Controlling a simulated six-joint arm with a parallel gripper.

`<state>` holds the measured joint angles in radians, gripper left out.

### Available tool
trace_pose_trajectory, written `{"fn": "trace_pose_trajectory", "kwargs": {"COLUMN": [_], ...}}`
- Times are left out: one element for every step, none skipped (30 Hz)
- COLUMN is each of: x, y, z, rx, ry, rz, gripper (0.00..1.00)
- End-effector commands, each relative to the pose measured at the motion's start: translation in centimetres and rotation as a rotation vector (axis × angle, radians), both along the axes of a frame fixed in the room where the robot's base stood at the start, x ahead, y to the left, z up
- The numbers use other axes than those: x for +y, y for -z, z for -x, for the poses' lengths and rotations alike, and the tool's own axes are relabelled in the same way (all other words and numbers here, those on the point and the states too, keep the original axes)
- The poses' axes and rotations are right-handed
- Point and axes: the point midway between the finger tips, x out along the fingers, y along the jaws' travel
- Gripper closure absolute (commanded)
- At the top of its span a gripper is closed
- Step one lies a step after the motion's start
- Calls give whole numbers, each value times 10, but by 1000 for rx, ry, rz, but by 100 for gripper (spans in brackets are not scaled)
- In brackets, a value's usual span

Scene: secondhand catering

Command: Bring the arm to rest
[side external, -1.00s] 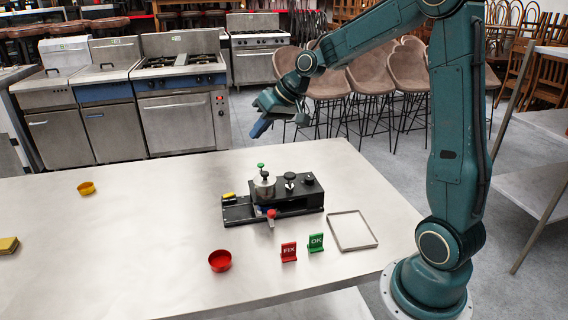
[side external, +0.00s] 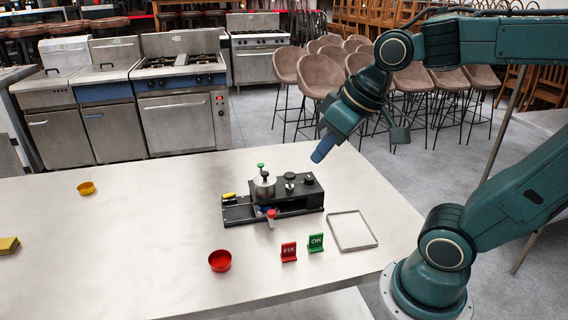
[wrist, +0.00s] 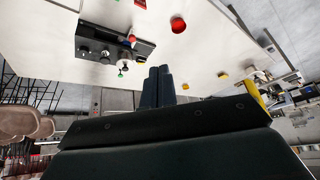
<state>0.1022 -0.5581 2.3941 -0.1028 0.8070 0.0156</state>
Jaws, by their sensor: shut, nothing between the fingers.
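My gripper (side external: 323,148) is shut and empty. It hangs above the back right edge of the steel table (side external: 140,225), clear of everything on it, with its blue fingers pointing down and left. The closed fingers also show in the wrist view (wrist: 158,82). My arm is folded back over its base at the table's right end. Below and left of the gripper stands a black fixture (side external: 285,198) with knobs and a silver cylinder (side external: 264,187) on it.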

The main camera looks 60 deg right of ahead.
Motion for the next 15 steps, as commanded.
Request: {"fn": "trace_pose_trajectory", "kwargs": {"x": [2,3,3,4,4,4,4,4,4,4,4,4,4,4,4], "y": [1,2,3,5,6,7,9,9,10,11,12,12,13,13,13], "z": [12,18,25,30,35,41,44,47,51,53,54,56,57,57,57], "rx": [-4,-1,-1,0,2,3,4,4,6,6,7,7,8,8,9], "ry": [-7,-8,-11,-12,-13,-14,-16,-16,-16,-16,-17,-17,-17,-18,-18], "rz": [7,12,16,19,23,26,28,29,31,33,33,34,34,35,34], "gripper": [100,100,100,100,100,100,100,100,100,100,100,100,100,100,100]}}
